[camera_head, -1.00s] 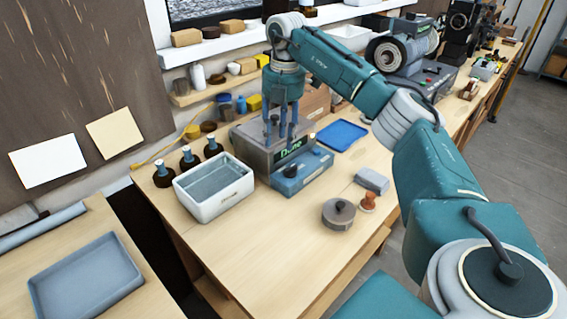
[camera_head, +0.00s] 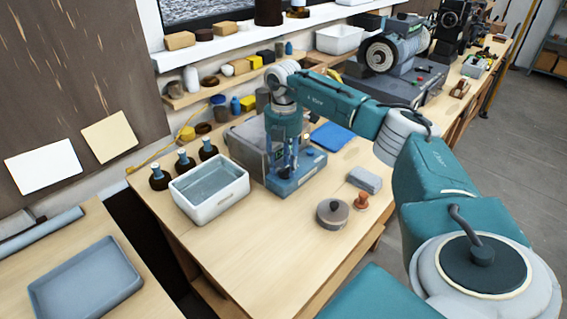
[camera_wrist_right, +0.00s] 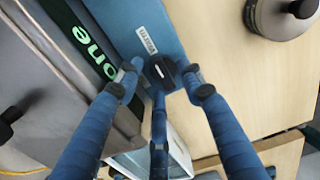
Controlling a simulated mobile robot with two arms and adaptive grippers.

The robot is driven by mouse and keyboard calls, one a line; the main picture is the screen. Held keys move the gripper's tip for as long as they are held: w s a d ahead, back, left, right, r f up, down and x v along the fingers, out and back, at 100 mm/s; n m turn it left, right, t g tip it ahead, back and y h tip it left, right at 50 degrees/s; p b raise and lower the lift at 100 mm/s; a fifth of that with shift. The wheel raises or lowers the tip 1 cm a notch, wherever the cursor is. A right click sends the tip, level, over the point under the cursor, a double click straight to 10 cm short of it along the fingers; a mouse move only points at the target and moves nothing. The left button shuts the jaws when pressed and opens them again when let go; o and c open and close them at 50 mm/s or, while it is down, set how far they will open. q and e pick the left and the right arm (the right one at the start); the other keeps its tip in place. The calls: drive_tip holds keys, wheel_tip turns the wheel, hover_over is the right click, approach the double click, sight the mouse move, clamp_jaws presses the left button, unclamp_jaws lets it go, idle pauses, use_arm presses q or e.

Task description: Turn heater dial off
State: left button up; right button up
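The heater (camera_head: 309,165) is a low blue box on the workbench, in front of a grey metal unit (camera_head: 245,138). In the right wrist view the heater's blue top (camera_wrist_right: 140,22) carries a small white label that seems to read "Warm". Its dark round dial (camera_wrist_right: 159,71) sits at the front. My right gripper (camera_wrist_right: 160,76) points down with its fingers spread around the dial; the fingertips are very close to it, with small gaps seeming to show. In the head view my right gripper (camera_head: 289,160) hides the dial. My left gripper is out of view.
A white water tub (camera_head: 210,190) stands left of the heater. A round lidded pot (camera_head: 333,214), a wooden stamp (camera_head: 361,201) and a grey block (camera_head: 365,179) are to its right. A blue tray (camera_head: 331,137) lies behind. The bench's front is clear.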

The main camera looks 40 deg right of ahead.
clamp_jaws()
drive_tip(key=shift+n, duration=0.3)
drive_tip(key=n+p, duration=0.1)
drive_tip(key=n, duration=0.2)
drive_tip(key=shift+a, duration=0.15)
drive_tip(key=n, duration=0.9)
drive_tip(key=shift+s+a+p, duration=0.1)
drive_tip(key=shift+s+p, duration=0.05)
drive_tip(key=shift+p, duration=0.15)
drive_tip(key=n, duration=0.5)
drive_tip(key=shift+s, duration=0.1)
drive_tip(key=shift+n, duration=0.3)
